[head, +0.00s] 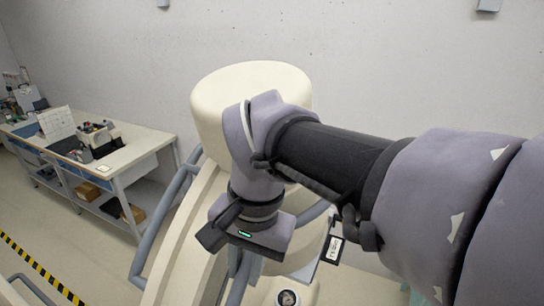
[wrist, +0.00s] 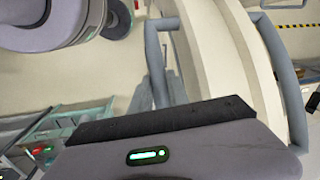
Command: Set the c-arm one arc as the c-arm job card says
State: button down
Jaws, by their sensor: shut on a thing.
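The c-arm shows in the head view as a large cream arc (head: 184,240) with a cream cylindrical housing (head: 225,92) at its top. Grey-blue tubular rails run along both sides of it. My gripper (head: 243,250) is pointed down beside the arc, over a grey rail (head: 238,277). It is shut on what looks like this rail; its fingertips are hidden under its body. In the wrist view the cream arc (wrist: 225,50) and a grey rail (wrist: 157,60) run behind my gripper. A small white label (head: 334,248) hangs at the right; its text is unreadable.
A workbench (head: 135,150) stands at the left with a white sheet (head: 57,123), a small device and boxes. Its sheet is too small to read. Yellow-black floor tape (head: 40,268) runs at lower left. Floor between bench and c-arm is clear.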

dwell(0.6)
jog(key=shift+s+f+b, duration=0.35)
jog(key=shift+f+b, duration=0.3)
jog(key=shift+b, duration=0.2)
jog(key=shift+s+a+r, duration=0.1)
jog(key=shift+s+a, duration=0.1)
jog(key=shift+a, duration=0.1)
jog(key=c, duration=1.3)
grip_release()
jog(key=shift+s+d+r, duration=0.1)
